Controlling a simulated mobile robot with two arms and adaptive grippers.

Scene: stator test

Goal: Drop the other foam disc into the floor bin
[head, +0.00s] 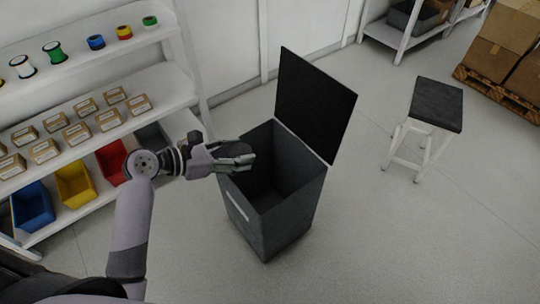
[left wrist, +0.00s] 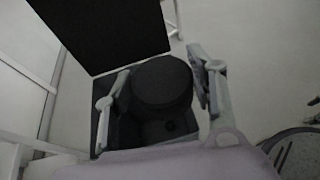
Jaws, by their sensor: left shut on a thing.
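The floor bin (head: 246,221) is a dark grey box standing on the floor with its black lid (head: 315,105) swung up at the back. My left gripper (head: 244,161) reaches in from the left over the bin's left rim. It is shut on a dark, round foam disc (left wrist: 162,82), which sits between its two fingers in the left wrist view. In the head view the disc (head: 233,149) shows only in part behind the fingers. Below the disc, the wrist view shows part of the bin's dark inside; its contents are too dark to tell. My right gripper is not in view.
A white shelf (head: 160,90) at the left holds spools, small boxes and coloured bins. A black-topped stool (head: 437,104) stands right of the bin. Cardboard boxes (head: 505,30) sit on a pallet at the far right. The floor around the bin is clear.

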